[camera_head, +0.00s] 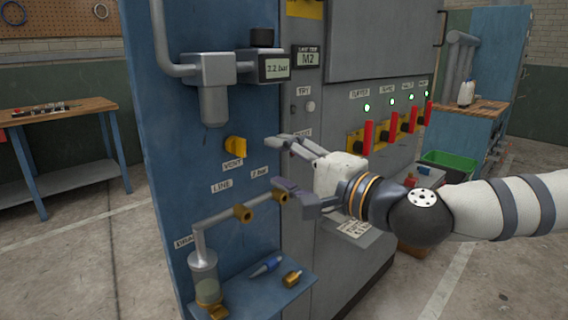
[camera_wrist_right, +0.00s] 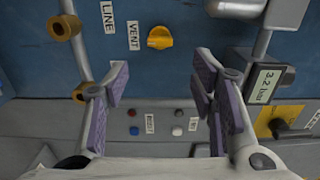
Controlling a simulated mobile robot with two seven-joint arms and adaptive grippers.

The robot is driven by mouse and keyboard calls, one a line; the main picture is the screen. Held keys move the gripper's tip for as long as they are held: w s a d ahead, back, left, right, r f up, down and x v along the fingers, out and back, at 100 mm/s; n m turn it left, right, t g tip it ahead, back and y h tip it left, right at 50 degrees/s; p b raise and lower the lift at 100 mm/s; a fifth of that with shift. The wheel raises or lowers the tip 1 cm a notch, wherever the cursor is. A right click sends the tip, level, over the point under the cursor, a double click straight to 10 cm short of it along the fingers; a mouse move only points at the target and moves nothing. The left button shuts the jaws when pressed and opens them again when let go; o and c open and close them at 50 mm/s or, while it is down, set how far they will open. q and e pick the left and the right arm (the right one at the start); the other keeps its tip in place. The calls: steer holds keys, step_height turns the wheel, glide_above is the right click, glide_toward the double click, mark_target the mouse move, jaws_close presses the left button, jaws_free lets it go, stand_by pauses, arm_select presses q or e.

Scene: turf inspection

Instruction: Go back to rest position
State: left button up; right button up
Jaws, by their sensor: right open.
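My right gripper (camera_head: 283,165) reaches in from the right, in front of the blue panel (camera_head: 195,120) of the machine. Its fingers are spread with nothing between them. In the right wrist view the open right gripper (camera_wrist_right: 160,88) faces the panel, with the yellow VENT knob (camera_wrist_right: 160,38) beyond the fingertips, apart from them. The yellow VENT knob (camera_head: 235,147) also shows in the head view, left of the upper finger. My left gripper is in neither view.
A pipe with brass fittings (camera_head: 243,212) runs below my right gripper. A small blue shelf (camera_head: 245,295) holds a blue tool (camera_head: 266,266) and a brass piece (camera_head: 291,276). Red levers (camera_head: 367,138) stand at right. A workbench (camera_head: 60,112) is at left; the floor between is clear.

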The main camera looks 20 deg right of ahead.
stand_by(0.3)
steer(key=s+a+f+n+g, duration=0.25)
steer(key=s+f, duration=0.25)
steer(key=f, duration=0.5)
steer(key=s+a+f+n+g, duration=0.2)
steer(key=s+a+f+g, duration=0.2)
steer(key=f, duration=0.5)
steer(key=s+a+f+n+g, duration=0.25)
steer(key=s+f+g, duration=0.2)
steer(key=f, duration=0.55)
steer(key=s+d+f+n+g+h, duration=0.15)
steer(key=s+f+g, duration=0.25)
steer(key=s+f, duration=0.8)
steer(key=s+d+f+n+g+h, duration=0.1)
steer(key=s+d, duration=0.3)
steer(key=s, duration=0.4)
steer(key=s+d+f+n+g+h, duration=0.1)
steer(key=s+d+n+g+h, duration=0.2)
steer(key=s, duration=0.6)
steer(key=shift+s+d+n+h+p, duration=0.2)
steer(key=shift+d+n+h+p, duration=0.25)
steer(key=shift+d, duration=0.65)
